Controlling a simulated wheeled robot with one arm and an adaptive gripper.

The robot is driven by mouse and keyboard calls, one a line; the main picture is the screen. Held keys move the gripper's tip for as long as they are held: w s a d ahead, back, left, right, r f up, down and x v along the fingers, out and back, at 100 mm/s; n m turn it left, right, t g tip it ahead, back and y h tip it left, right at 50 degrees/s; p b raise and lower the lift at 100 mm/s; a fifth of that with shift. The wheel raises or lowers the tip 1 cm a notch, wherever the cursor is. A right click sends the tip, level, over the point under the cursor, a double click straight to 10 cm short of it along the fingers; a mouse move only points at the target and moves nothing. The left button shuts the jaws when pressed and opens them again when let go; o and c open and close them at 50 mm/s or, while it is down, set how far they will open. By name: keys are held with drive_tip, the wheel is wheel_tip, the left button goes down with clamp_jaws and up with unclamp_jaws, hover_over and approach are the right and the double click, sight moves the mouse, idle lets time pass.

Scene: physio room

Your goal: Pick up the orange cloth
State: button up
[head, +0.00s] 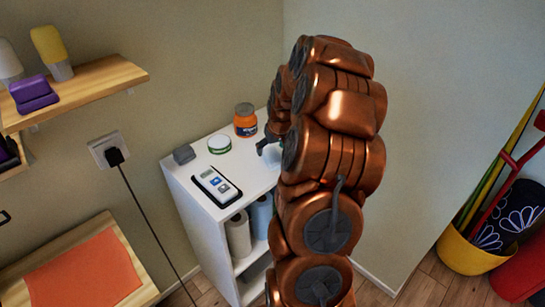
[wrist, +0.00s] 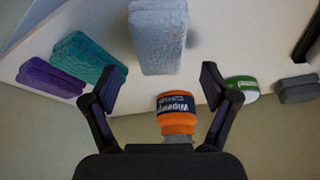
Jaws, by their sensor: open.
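A flat orange sheet (head: 85,272) lies on a wooden surface at the lower left of the head view; I cannot tell whether it is cloth or a mat. No other orange cloth shows. My gripper (head: 264,146) is over the white cabinet's top, far to the right of that sheet and mostly hidden behind my arm. In the wrist view my gripper (wrist: 158,85) is open, with nothing held. An orange jar with a dark label (wrist: 176,112) shows between its fingers. Pale grey (wrist: 158,40), teal (wrist: 90,60) and purple (wrist: 50,78) folded cloth-like pieces lie beyond.
A wooden wall shelf (head: 112,75) and a plug cord (head: 150,225) are left. A yellow tub (head: 465,257) stands right.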

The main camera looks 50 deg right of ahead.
sight(271, 152)
drive_tip(key=shift+p+x, duration=0.75)
drive_tip(key=shift+x, duration=1.15)
drive_tip(key=c, duration=1.3)
drive_tip(key=shift+c, duration=0.2)
drive_tip(key=shift+r, duration=0.1)
